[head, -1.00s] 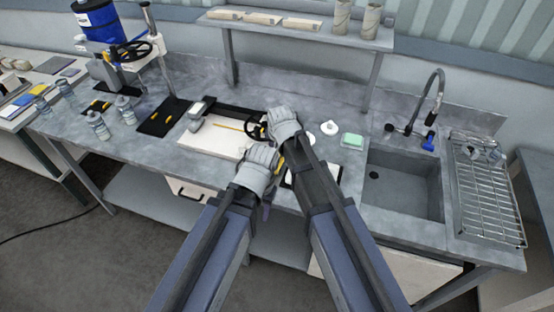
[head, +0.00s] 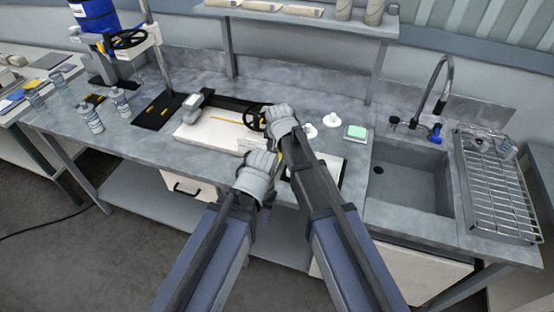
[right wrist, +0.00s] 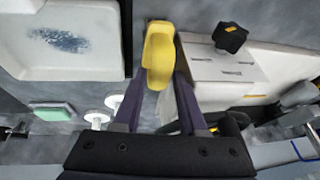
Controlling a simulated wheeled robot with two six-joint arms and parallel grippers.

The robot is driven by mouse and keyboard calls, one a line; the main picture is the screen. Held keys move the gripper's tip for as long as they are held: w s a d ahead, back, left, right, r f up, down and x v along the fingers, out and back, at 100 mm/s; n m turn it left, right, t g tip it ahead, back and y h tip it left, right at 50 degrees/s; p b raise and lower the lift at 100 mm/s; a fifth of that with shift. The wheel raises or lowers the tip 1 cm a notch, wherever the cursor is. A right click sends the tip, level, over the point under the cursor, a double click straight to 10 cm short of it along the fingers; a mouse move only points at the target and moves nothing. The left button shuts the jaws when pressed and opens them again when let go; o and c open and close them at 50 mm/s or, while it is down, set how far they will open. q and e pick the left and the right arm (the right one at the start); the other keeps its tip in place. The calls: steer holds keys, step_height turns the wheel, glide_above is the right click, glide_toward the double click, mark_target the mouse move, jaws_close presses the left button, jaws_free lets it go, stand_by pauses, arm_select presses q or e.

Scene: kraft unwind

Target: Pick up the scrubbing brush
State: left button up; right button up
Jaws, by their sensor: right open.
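A yellow, rounded object (right wrist: 158,55) with a pale patch at its near end, which looks like the scrubbing brush, shows in the right wrist view. My right gripper (right wrist: 157,88) is open, its two dark fingers on either side of the object's near end; I cannot tell whether they touch it. In the head view only a sliver of yellow shows beside my right gripper (head: 283,125), whose fingers are hidden. My left gripper (head: 256,176) is just in front and to the left, over the bench's front edge; its jaws cannot be made out.
A white board (head: 208,133) lies left of the grippers. White knobs (head: 331,120) and a green-topped block (head: 355,132) lie to the right, then the sink (head: 411,180), a blue item (head: 436,134) by the tap and a wire rack (head: 495,190). A white tray (right wrist: 66,35) is close by.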

steer(key=shift+r, duration=0.1)
jaws_close()
stand_by(1.3)
